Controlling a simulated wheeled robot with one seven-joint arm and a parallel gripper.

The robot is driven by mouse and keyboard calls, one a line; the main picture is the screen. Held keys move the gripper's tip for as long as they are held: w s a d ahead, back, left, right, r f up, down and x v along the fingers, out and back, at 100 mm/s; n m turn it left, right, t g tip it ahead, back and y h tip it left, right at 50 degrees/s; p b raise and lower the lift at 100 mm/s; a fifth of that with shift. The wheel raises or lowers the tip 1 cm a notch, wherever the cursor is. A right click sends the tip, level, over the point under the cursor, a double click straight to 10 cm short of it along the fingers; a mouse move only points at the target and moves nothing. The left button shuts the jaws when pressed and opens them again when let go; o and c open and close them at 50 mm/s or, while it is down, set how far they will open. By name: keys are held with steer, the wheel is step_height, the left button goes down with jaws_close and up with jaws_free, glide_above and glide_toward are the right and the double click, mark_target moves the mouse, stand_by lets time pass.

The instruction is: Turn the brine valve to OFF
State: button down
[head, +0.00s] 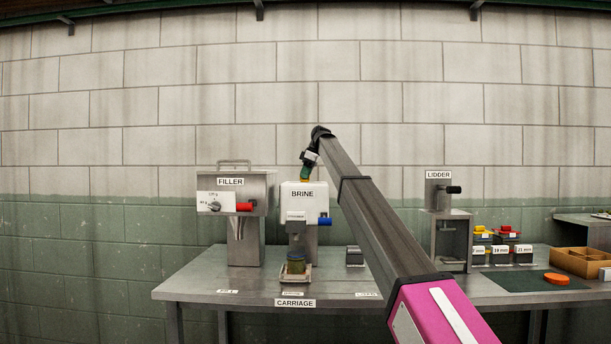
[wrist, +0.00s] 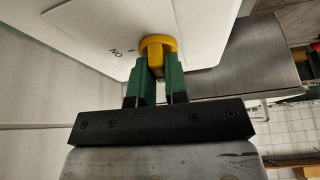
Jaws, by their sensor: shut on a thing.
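The brine unit (head: 303,218) is a white box labelled BRINE above the bench, with a blue handle (head: 325,221) at its right side. The brine valve is a yellow knob (wrist: 158,45) on a white panel (wrist: 115,25). An ON mark (wrist: 117,54) with a short line is printed to the left of the knob in the wrist view. My gripper (wrist: 158,72) has its two green fingers shut on the knob, one on each side. In the head view my gripper (head: 305,171) is at the top of the brine unit. No OFF mark shows.
A filled jar (head: 297,264) stands on the carriage below the brine unit. The filler (head: 237,205) with a red handle stands to the left. The lidder (head: 438,225) stands to the right, beyond my arm. Small bins (head: 501,256) and a wooden tray (head: 580,262) are farther right.

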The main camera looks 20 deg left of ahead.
stand_by(0.3)
steer(key=c, duration=1.1)
jaws_free()
steer(key=shift+c, duration=0.2)
steer(key=shift+r, duration=0.1)
steer(key=v, duration=1)
steer(key=shift+r, duration=0.3)
steer(key=shift+w+d, duration=0.1)
steer(key=shift+d, duration=0.05)
